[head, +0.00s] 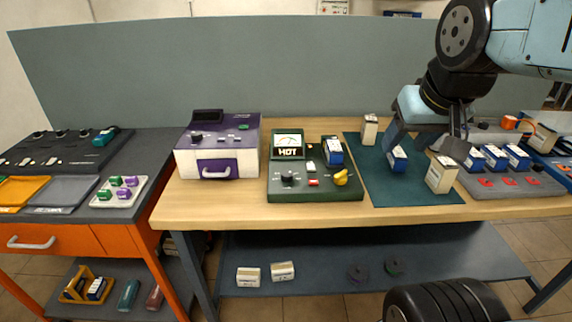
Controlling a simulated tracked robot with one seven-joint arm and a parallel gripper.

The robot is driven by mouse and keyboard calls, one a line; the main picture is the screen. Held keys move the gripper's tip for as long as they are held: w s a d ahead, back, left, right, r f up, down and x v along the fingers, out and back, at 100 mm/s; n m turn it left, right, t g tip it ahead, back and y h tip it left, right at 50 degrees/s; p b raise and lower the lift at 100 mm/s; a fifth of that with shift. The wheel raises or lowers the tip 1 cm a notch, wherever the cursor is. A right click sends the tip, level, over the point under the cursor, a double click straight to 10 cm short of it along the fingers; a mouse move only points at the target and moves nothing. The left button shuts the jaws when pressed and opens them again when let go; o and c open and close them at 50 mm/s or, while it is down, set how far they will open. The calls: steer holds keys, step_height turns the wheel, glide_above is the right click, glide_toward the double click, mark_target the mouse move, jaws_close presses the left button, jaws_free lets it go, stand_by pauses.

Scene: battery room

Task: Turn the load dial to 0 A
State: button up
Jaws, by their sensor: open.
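The green tester (315,193) stands on the wooden bench, with a lit meter (289,140) and a "HOT" sign (289,153) on its raised back. A black round dial (290,180) is on the left of its sloped top, and a yellow knob (341,177) is on the right. The labels and pointer settings are too small to read, so I cannot tell which is the load dial. A blue and white battery (333,152) sits in the tester's back right. My gripper (423,148) is open over the green mat, right of the tester and apart from it.
On the green mat (415,195), a blue and white battery (398,158) is partly behind my gripper, and two cream boxes (441,175) (369,130) stand nearby. A purple and white machine (218,150) is left of the tester. A grey rack (500,190) with batteries is at right.

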steer(key=shift+o, duration=0.7)
steer(key=shift+w+a, duration=0.1)
steer(key=shift+w, duration=0.3)
steer(key=shift+o, duration=0.2)
steer(key=w+a+m+g+y, duration=0.1)
steer(key=w+a+m, duration=0.1)
steer(key=w+m, duration=0.2)
steer(key=w, duration=0.2)
steer(key=shift+w+a+g, duration=0.3)
steer(key=shift+w+g, duration=0.1)
steer(key=m+g+h, duration=0.1)
steer(key=m+g, duration=0.3)
steer(key=m, duration=0.8)
glide_above(287, 173)
step_height(287, 173, down, 11)
step_height(287, 173, down, 13)
steer(key=shift+f, duration=0.15)
steer(key=shift+c, duration=0.4)
